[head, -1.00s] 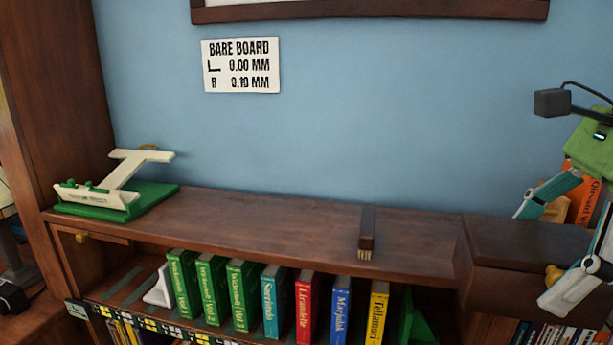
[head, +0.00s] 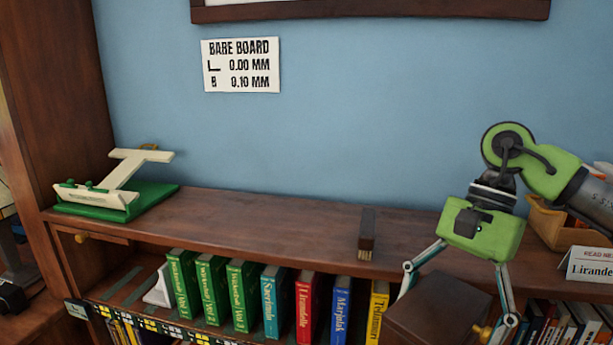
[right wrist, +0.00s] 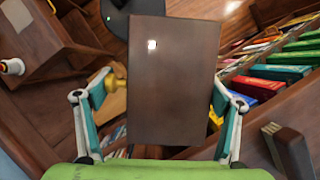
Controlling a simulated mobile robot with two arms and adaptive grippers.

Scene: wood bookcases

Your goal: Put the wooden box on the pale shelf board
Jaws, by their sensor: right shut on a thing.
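The dark brown wooden box (head: 438,309) hangs in front of the bookcase at the lower right of the head view, partly cut off by the picture's bottom edge. My right gripper (head: 452,312) is shut on it, with a finger on either side. In the right wrist view the box (right wrist: 173,80) fills the middle between the fingers, and a brass knob (right wrist: 118,85) shows beside it. I cannot make out a pale shelf board in either view. My left gripper is not in view.
The dark shelf top (head: 280,220) is mostly clear, with a brush (head: 367,232) on it. A white instrument on a green base (head: 120,190) stands at its left. Several upright books (head: 270,300) fill the shelf below. A wooden bin (head: 545,222) and white sign (head: 590,265) are at right.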

